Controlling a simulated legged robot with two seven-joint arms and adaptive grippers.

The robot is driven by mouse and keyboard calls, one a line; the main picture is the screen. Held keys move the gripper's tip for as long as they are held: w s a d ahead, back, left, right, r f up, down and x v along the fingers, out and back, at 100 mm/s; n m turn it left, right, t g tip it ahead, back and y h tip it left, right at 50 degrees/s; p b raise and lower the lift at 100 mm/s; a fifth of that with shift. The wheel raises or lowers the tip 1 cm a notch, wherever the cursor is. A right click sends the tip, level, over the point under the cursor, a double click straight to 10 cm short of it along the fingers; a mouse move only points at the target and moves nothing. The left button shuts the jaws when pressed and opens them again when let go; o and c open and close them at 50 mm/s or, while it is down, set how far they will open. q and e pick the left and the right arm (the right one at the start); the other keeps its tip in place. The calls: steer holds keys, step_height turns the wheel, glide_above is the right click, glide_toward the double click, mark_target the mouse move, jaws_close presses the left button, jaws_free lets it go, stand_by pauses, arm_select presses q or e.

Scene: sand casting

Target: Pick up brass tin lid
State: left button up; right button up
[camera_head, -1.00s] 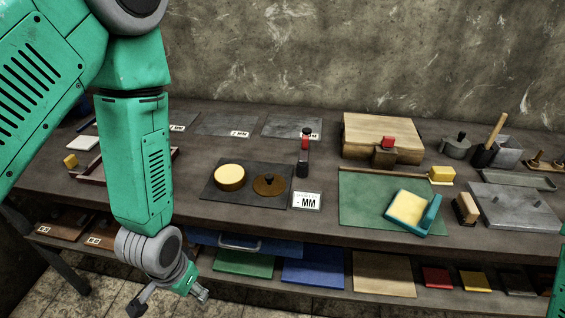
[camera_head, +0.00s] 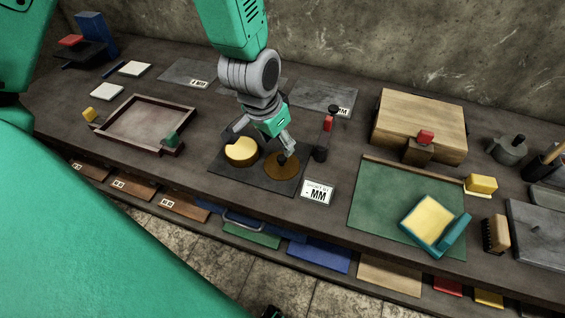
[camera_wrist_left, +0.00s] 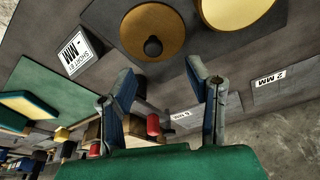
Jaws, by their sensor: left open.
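The brass tin lid (camera_head: 287,171) is a brown-gold disc with a dark knob, lying flat on a dark square mat (camera_head: 262,185). The open round tin (camera_head: 241,155), pale yellow on top, sits left of it on the same mat. My left gripper (camera_head: 260,144) is open and empty, above the mat, with one finger partly in front of the lid. In the left wrist view, the lid (camera_wrist_left: 139,27) and its knob lie beyond the spread fingers (camera_wrist_left: 159,71), not between them. My right gripper is not seen.
A small red-and-black tool (camera_head: 327,125) stands close right of the lid. A wooden tray (camera_head: 150,124) lies to the left, a green mat (camera_head: 385,205) with a yellow-and-teal block to the right.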

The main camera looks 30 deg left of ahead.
mark_target(283, 158)
arm_select(q)
steer(key=shift+d+f, duration=0.4)
steer(key=shift+f, duration=0.1)
steer(key=x, duration=0.4)
steer(key=shift+s+a+f, duration=0.1)
steer(key=shift+s+f, duration=0.05)
steer(key=shift+f, duration=0.15)
steer(key=shift+a+f, duration=0.25)
steer(key=shift+f, duration=0.05)
steer(key=shift+d+r, duration=0.1)
steer(key=shift+d, duration=0.15)
steer(key=c, duration=0.9)
steer(key=shift+d, duration=0.2)
jaws_close()
